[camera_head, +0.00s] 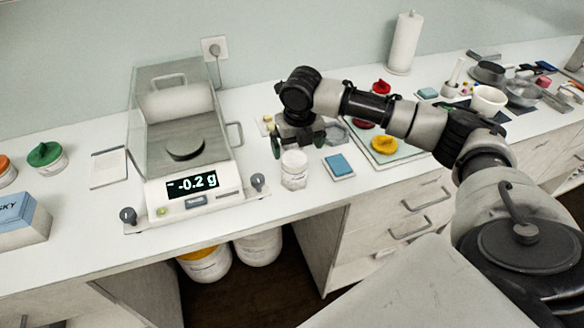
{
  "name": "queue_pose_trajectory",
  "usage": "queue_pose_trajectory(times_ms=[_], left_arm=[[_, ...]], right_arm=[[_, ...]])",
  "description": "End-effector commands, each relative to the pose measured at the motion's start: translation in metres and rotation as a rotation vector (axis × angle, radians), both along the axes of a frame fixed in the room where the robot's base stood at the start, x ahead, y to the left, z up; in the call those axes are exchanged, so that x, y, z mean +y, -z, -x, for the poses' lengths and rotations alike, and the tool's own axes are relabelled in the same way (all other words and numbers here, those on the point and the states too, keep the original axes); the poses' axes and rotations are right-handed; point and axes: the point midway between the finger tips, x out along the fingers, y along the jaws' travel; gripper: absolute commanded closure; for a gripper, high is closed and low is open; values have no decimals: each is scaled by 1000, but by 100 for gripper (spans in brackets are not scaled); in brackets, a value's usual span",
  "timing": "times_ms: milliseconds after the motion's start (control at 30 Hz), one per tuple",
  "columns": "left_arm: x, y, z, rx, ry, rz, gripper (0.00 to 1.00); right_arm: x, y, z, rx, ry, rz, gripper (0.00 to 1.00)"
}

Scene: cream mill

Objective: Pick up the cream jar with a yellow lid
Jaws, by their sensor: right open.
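A yellow lid (385,145) with a raised grip lies on a pale board (405,155) right of my right gripper. I cannot make out a jar under it. An upright white jar (294,172) with a label and no coloured lid stands on the bench right of the scale. My right gripper (298,147) points down just behind and above this jar. Its dark fingers are apart, with nothing seen held between them. I cannot tell whether it touches the jar. My right forearm hides part of the bench behind. My left gripper is out of view.
A scale (190,190) in a glass case, reading -0.2 g, stands left of the white jar. A blue sponge-like pad (339,165) lies right of the jar. Red lids lie behind my arm. A yellow-topped bucket (203,264) stands below. Bowls crowd the right end.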

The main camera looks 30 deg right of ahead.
Motion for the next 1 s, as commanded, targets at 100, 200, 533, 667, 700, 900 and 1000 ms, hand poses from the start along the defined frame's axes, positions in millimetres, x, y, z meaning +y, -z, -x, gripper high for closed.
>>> queue_pose_trajectory(times_ms=[100, 200, 533, 667, 700, 900, 1000], left_arm=[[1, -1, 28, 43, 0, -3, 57], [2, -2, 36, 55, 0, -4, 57], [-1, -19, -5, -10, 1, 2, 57], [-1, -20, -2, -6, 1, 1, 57], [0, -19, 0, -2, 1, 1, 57], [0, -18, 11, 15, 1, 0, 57], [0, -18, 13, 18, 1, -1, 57]], right_arm=[[0, 15, -2, 1, 1, -1, 0], [0, 22, -3, -1, 1, 0, 0], [4, 64, -2, 1, 3, -1, 0], [4, 74, -3, -1, 1, 0, 0], [4, 75, -3, -2, 1, 0, 0], [4, 75, -3, -2, 1, -1, 3], [4, 75, -3, -2, 1, -1, 18]])
